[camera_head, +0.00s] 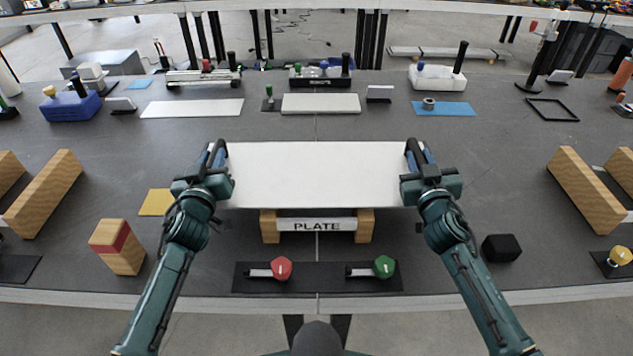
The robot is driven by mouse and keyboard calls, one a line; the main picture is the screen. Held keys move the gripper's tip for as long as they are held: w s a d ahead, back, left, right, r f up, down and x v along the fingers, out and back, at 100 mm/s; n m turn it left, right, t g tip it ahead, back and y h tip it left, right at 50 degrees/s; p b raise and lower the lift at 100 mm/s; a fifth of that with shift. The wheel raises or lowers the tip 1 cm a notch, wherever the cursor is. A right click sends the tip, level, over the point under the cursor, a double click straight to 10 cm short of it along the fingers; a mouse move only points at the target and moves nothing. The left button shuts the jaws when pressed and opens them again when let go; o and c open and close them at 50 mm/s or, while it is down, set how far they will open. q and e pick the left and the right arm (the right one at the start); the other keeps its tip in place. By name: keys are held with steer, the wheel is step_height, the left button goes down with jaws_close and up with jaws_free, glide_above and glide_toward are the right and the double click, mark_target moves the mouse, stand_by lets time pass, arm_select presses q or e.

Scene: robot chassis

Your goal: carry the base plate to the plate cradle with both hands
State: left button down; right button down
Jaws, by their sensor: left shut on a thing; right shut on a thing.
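The white base plate (315,172) lies level in the middle of the camera_head view. My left gripper (214,157) is shut on its left end and my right gripper (416,156) is shut on its right end. The plate cradle (270,227) shows below the plate's front edge as two wooden blocks with a white "PLATE" label (316,225) between them. The plate overlaps the cradle's rear part and hides it. I cannot tell whether the plate touches the cradle or hangs just above it.
In front of the cradle, a dark strip (318,286) carries a red knob (281,268) and a green knob (384,267). A red-banded wooden block (118,246) stands left, a black cube (501,248) right. Wooden beams (45,193) (585,190) flank both sides. Fixtures line the back.

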arm_select(q)
steer(key=shift+f+b, duration=0.25)
steer(key=shift+b, duration=0.15)
arm_select(e)
steer(key=shift+f, duration=0.4)
arm_select(q)
steer(key=c, duration=1.7)
jaws_free()
steer(key=shift+f, duration=0.3)
arm_select(e)
steer(key=c, duration=1.7)
jaws_free()
steer(key=shift+f, duration=0.3)
arm_select(q)
steer(key=o, duration=0.3)
steer(key=shift+s+r, duration=0.1)
arm_select(e)
steer(key=o, duration=0.3)
steer(key=shift+s+r, duration=0.15)
arm_select(q)
steer(key=shift+o, duration=0.7)
arm_select(e)
steer(key=shift+o, duration=0.7)
steer(key=shift+s, duration=0.1)
arm_select(q)
steer(key=s, duration=1.2)
arm_select(e)
steer(key=s, duration=1.1)
steer(key=shift+s, duration=0.35)
